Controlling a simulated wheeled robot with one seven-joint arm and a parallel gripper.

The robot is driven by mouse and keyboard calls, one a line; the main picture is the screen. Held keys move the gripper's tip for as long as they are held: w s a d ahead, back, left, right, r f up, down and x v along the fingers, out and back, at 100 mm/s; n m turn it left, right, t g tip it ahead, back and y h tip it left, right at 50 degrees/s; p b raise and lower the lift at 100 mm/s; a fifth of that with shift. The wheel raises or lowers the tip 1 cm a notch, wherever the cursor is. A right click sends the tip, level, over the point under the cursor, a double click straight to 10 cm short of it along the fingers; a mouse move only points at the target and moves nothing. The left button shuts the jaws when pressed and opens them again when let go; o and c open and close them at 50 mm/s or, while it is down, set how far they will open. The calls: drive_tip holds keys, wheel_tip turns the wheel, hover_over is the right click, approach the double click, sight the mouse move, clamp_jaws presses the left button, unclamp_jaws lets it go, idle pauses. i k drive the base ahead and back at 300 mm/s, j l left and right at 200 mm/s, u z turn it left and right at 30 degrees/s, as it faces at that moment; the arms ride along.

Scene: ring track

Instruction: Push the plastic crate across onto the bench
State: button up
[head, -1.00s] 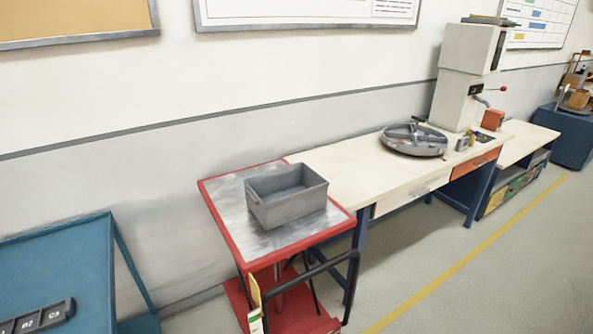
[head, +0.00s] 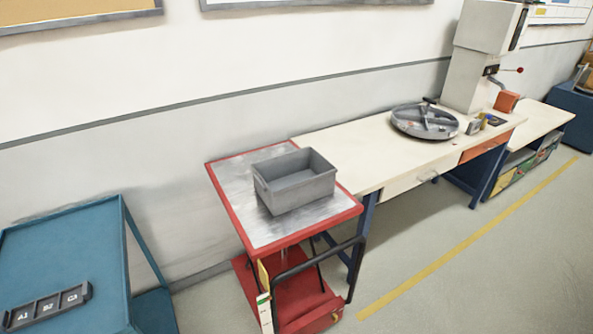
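A grey, open plastic crate (head: 298,190) sits on the metal top of a red lift cart (head: 240,212) and looks empty. The bench (head: 345,149) has a pale top and blue legs and stands against the wall, just right of the cart. The cart top's right edge meets or nearly meets the bench's left end; I cannot tell if there is a gap. The two tops look close in height. My gripper is not in the head view.
A grey round tray (head: 425,121) and a tall press-like machine (head: 483,60) stand on the bench's far part. The cart's black handle (head: 318,262) juts toward the floor aisle. A blue table (head: 65,255) with a labelled rack (head: 47,306) stands left. Floor right of the yellow line is clear.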

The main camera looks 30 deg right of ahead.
sight(287, 182)
drive_tip(key=i+l+u, duration=0.2)
drive_tip(key=i+l, duration=0.2)
drive_tip(key=i+l+u, duration=0.15)
drive_tip(key=i+l, duration=0.2)
drive_tip(key=l, duration=0.15)
drive_tip(key=i+l+u, duration=0.2)
drive_tip(key=i+l, duration=0.15)
drive_tip(key=l, duration=0.15)
